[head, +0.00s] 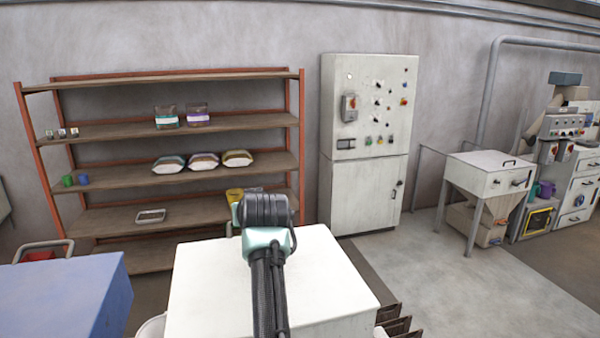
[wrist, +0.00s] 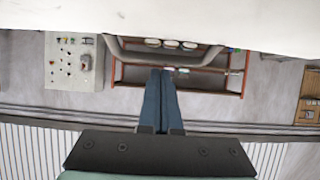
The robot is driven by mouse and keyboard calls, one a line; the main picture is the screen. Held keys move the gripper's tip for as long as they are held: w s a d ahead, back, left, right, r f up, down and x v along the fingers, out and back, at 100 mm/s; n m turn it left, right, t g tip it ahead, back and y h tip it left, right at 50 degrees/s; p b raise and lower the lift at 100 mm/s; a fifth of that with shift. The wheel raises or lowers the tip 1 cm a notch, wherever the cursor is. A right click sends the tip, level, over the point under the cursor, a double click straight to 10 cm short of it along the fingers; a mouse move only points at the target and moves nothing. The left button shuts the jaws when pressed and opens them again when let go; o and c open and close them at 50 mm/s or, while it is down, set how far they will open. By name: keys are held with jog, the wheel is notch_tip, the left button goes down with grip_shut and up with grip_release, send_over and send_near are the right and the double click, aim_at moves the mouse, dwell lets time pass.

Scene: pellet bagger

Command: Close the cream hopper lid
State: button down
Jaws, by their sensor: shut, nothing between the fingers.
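A broad cream panel (head: 320,285), which looks like the hopper lid, fills the foreground of the head view. In the wrist view its pale surface (wrist: 160,22) spans the top edge, with a grey bent bar (wrist: 130,55), like a handle, along its edge. My gripper (wrist: 162,73) is shut and empty, its blue-grey fingertips close to this bar in the picture; I cannot tell whether they touch. In the head view my arm and wrist reach over the panel and hide the fingers and part of the far edge. The panel's tilt and any opening under it are unclear.
A blue box (head: 70,295) stands at the left. A shelf rack (head: 110,215) with bags and cups stands along the wall, beside a control cabinet (head: 365,190). A white table unit (head: 490,175) stands at the right. Open floor (head: 440,270) lies between.

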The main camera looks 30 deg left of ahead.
dwell(0.4)
jog(key=r+p, duration=0.1)
jog(key=r, duration=0.1)
jog(key=r+p, duration=0.2)
jog(key=shift+w+a+r+p, duration=0.2)
jog(key=shift+r+p, duration=0.1)
jog(key=shift+r, duration=0.1)
jog(key=s+d+r+b, duration=0.3)
jog(key=d+r+b, duration=0.1)
jog(key=r, duration=0.3)
jog(key=shift+s+r+b, duration=0.15)
jog(key=shift+s+b, duration=0.15)
jog(key=shift+b, duration=0.55)
jog(key=shift+d, duration=0.1)
